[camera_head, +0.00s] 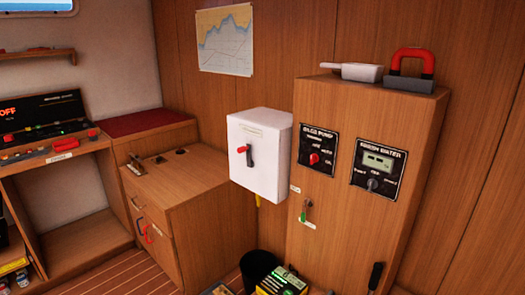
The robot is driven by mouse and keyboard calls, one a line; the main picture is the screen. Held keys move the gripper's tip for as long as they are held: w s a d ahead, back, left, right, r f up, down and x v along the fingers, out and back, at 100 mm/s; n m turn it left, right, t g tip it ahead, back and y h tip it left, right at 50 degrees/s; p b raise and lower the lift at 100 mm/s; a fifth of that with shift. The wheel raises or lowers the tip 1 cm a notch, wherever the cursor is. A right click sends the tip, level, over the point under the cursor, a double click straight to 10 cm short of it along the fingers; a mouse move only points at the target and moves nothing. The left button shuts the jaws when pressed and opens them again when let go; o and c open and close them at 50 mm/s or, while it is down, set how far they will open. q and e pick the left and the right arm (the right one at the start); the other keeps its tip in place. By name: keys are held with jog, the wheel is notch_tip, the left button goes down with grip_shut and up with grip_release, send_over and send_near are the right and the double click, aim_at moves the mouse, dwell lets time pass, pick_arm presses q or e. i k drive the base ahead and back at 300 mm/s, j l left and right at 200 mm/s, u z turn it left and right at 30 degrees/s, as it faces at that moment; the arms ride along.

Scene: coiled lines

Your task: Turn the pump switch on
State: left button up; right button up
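A black panel (318,149) whose heading seems to read BILGE PUMP is on the front of a tall wooden cabinet. I cannot tell which label the knob points to. Neither of my grippers is in view, and nothing covers the knob.
A second panel (380,168) with a display and dark knob is to the right. A white box (261,154) with a lever juts out at left. A key-like green item (305,212) hangs below. A black bin (260,268) stands on the floor.

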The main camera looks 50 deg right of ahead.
aim_at(314, 159)
jog(key=i+j+z, duration=0.1)
jog(key=i+z, duration=0.3)
jog(key=i+j+z, duration=0.25)
jog(key=i+z, duration=0.2)
jog(key=i+j+z, duration=0.4)
jog(key=i, duration=0.1)
